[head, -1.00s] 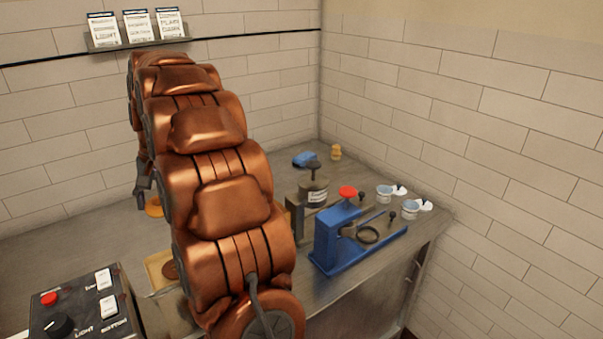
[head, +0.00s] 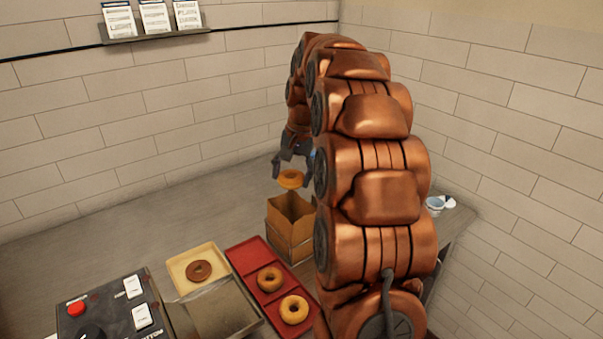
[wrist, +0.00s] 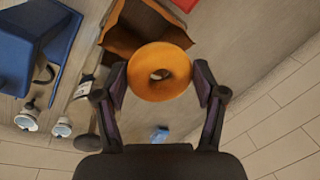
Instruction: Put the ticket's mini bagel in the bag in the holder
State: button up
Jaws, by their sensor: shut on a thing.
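My gripper (head: 293,163) is shut on a golden-brown mini bagel (head: 291,179), held by its sides. In the wrist view the bagel (wrist: 160,53) sits between the two fingertips (wrist: 161,76). The brown paper bag (head: 290,238) stands open at the top on the counter. In the head view the bagel is above the bag's far side, apart from it. In the wrist view the bagel overlaps the edge of the open bag (wrist: 120,42). The bag's holder is not clearly distinguishable. Three tickets (head: 154,17) stand on the wall shelf; their print is mostly too small to read.
A red tray (head: 247,256) holds two bagels (head: 270,279). A cream tray (head: 183,283) holds a dark bagel (head: 199,271). A blue stand (wrist: 25,50) and small cups (wrist: 27,117) show in the wrist view.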

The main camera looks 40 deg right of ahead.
notch_tip(320, 180, down, 6)
jog(key=b, duration=0.2)
jog(key=shift+f, duration=0.25)
dwell(0.3)
dwell(0.9)
dwell(0.6)
jog(key=o, duration=1.2)
jog(key=shift+c, duration=0.2)
jog(key=shift+r, duration=0.1)
jog(key=shift+r+p, duration=0.65)
jog(key=shift+r, duration=2.8)
jog(key=shift+a, duration=0.1)
